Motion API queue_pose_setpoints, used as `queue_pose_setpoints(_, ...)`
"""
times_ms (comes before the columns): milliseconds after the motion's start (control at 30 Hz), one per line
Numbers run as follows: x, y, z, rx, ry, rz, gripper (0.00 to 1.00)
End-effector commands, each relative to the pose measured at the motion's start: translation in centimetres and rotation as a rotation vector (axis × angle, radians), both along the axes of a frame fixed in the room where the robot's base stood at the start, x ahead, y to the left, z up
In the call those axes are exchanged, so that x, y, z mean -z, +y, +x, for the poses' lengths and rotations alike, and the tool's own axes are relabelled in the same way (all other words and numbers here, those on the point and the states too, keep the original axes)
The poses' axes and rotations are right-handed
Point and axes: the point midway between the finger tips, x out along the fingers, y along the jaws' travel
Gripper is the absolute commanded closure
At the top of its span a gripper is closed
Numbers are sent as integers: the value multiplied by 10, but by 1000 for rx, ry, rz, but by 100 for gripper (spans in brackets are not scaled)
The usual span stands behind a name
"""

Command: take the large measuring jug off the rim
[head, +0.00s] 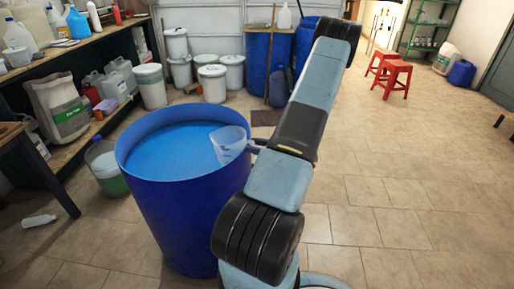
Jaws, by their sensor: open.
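The large measuring jug (229,146) is pale and translucent with darker markings on its side. It is at the right part of the rim of a big open blue drum (185,215), tilted, with its body over the inside. Its handle side points right, toward my arm, and is partly hidden behind it. Bright blue liquid (175,150) fills the drum to below its rim. My arm crosses in front of the drum's right side and rises to the top of the picture. My gripper does not show.
A shelf with bottles and canisters (62,105) lines the left wall. White buckets (212,83) and blue drums (268,65) stand behind. Red stools (393,75) stand far right. The right floor is clear.

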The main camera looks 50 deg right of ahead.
Motion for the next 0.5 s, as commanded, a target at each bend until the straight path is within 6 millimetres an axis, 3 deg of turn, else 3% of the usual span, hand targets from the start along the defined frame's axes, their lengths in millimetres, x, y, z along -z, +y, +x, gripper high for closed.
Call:
queue_pose_setpoints(67, 0, 0, 0, 0, 0, 0, 50)
queue_pose_setpoints(500, 0, 0, 0, 0, 0, 0, 92)
